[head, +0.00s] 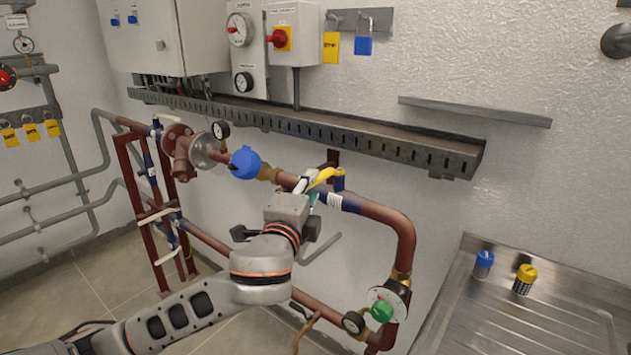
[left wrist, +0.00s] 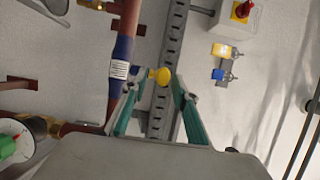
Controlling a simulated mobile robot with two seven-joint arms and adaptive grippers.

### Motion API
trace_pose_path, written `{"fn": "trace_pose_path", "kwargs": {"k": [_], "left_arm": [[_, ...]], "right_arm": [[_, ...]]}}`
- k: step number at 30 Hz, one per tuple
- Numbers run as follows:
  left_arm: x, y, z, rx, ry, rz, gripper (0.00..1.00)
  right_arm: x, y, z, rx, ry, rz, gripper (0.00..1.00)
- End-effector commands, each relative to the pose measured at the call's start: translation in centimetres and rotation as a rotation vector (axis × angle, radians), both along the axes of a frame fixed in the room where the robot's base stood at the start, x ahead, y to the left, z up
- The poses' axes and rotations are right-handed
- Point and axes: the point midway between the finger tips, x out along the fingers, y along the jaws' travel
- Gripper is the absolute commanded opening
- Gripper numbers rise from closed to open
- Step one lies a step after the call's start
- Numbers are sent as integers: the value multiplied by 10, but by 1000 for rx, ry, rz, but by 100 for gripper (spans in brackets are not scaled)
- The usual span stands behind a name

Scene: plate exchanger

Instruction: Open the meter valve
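The valve's yellow lever handle (head: 325,176) sits on the upper copper pipe, right of the blue-capped meter (head: 245,163). In the left wrist view the yellow handle (left wrist: 161,76) shows nearly end-on. My left gripper (head: 309,187) is at the handle and partly covers the valve body in the head view. In the left wrist view its two teal fingers (left wrist: 157,88) stand apart, one on each side of the handle's line, with a visible gap to it. Whether the handle lies fully between the fingertips in depth is unclear. My right gripper is not in view.
A slotted metal cable tray (head: 330,134) runs along the wall just above the pipe. A gauge and green-knobbed pump (head: 382,311) sit at lower right. A steel counter (head: 540,310) holds a blue and a yellow item. A red pipe frame stands left.

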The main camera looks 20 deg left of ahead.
Motion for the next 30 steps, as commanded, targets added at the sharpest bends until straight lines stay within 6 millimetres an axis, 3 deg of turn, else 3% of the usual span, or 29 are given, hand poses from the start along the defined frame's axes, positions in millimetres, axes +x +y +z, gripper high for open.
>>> {"fn": "trace_pose_path", "kwargs": {"k": [7,18,19,22,30], "left_arm": [[31,2,0,0,0,0,28],[39,2,-1,-1,1,-1,28],[39,2,-1,-1,1,-1,26],[38,2,-1,-1,1,-1,0],[39,1,-1,-2,2,1,0]], "right_arm": [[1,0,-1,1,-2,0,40],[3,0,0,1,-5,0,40],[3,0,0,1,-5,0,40],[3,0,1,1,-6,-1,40],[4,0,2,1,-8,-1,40]]}}
